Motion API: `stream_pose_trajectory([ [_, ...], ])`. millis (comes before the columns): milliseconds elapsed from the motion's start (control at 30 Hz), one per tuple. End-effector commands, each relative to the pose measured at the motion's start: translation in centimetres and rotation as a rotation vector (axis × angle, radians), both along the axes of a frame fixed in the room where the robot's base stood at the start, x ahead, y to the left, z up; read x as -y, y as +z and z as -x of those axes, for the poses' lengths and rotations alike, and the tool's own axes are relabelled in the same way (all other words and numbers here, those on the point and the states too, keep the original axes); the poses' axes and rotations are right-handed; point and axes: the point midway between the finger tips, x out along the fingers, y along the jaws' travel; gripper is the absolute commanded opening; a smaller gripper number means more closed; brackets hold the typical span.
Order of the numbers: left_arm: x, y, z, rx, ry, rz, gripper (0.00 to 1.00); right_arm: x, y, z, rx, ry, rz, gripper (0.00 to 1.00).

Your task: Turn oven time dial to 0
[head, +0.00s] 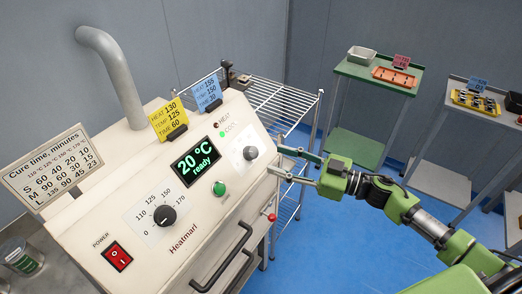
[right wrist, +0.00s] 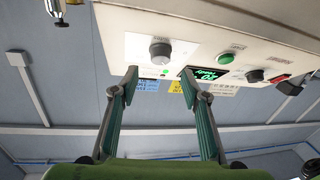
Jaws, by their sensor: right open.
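The oven (head: 100,185) has a sloped cream front panel. Its time dial (head: 250,153) is a dark knob on a light plate at the panel's right end; its scale is too small to read. The dial also shows in the right wrist view (right wrist: 160,50), upside down, just beyond my fingertips. My right gripper (head: 275,161) is open and empty, to the right of the dial and apart from it, with its fingers pointing at it. In the right wrist view the two fingertips (right wrist: 160,76) are spread on either side of the dial's line. My left gripper is not in view.
A temperature dial (head: 165,215), red power switch (head: 117,256), green button (head: 219,188) and display (head: 196,159) reading 20 °C ready share the panel. Yellow (head: 168,118) and blue (head: 207,92) cards stand on top. A wire rack (head: 290,105) stands behind my gripper.

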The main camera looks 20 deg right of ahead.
Motion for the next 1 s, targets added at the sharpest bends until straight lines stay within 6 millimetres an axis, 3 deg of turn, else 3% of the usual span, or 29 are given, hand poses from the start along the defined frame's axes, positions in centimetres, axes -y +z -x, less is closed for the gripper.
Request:
stream_pose_trajectory([
  [300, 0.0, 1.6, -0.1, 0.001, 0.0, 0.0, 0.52, -3.9, 0.3, -3.6, 0.002, -0.001, -0.002, 0.42],
  [733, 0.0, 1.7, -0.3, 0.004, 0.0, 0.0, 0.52, -4.7, 0.0, -4.3, 0.001, -0.001, 0.001, 0.42],
  [767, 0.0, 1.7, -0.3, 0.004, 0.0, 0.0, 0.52, -4.7, 0.0, -4.3, 0.001, -0.001, 0.001, 0.39],
  [900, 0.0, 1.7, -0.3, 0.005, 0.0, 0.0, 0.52, -4.7, 0.0, -4.3, 0.001, 0.0, 0.001, 0.04],
  [1000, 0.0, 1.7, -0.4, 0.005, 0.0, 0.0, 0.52, -4.7, 0.0, -4.3, 0.001, 0.0, 0.001, 0.04],
])
